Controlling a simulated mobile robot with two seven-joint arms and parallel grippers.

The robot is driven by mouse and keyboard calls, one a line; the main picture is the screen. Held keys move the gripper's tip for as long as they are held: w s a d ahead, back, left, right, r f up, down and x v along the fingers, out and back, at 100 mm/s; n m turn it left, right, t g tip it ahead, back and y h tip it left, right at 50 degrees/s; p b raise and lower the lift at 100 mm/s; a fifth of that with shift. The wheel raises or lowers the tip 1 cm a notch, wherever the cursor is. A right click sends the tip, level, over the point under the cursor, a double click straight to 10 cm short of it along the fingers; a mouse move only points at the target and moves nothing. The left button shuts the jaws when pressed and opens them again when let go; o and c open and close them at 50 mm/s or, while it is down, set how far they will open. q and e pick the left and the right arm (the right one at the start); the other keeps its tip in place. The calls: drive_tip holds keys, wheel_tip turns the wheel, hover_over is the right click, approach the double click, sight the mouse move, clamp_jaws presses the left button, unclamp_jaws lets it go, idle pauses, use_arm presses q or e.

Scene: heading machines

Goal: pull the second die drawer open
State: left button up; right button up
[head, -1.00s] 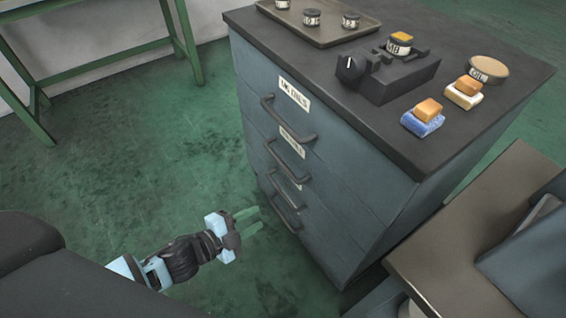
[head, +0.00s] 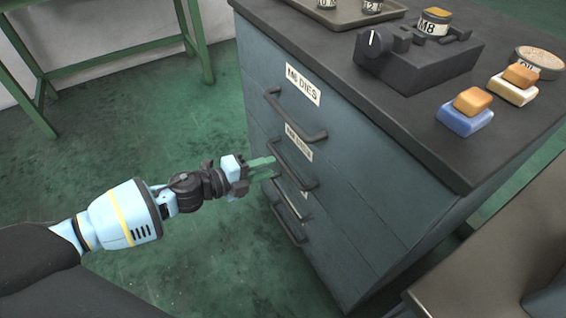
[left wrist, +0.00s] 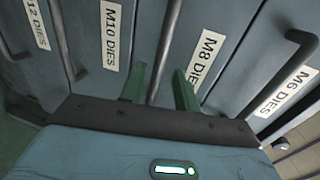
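The second die drawer is labelled M8 DIES in the left wrist view (left wrist: 230,75) and sits below the M6 DIES drawer on the blue-grey cabinet. It looks shut. Its dark bar handle (head: 292,165) also shows in the left wrist view (left wrist: 165,45). My left gripper (head: 262,168) is open, its green fingers pointing at the cabinet front beside this handle. In the left wrist view the handle's bar appears in the gap between the fingertips (left wrist: 160,82), apart from both. I cannot tell how deep it lies between them. My right gripper is not in view.
The M6 DIES handle (head: 295,118) is just above, and lower handles (head: 290,222) are just below. On the cabinet top are a tray (head: 350,15), a black fixture (head: 415,62) and blocks (head: 465,112). A bench (head: 490,270) stands at right.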

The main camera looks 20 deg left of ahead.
sight(282, 162)
use_arm(q)
drive_tip(key=b+x, duration=0.1)
drive_tip(key=x, duration=0.4)
drive_tip(key=shift+w+d+f, duration=0.1)
drive_tip(key=shift+w+d, duration=0.1)
drive_tip(key=shift+w, duration=0.1)
clamp_jaws()
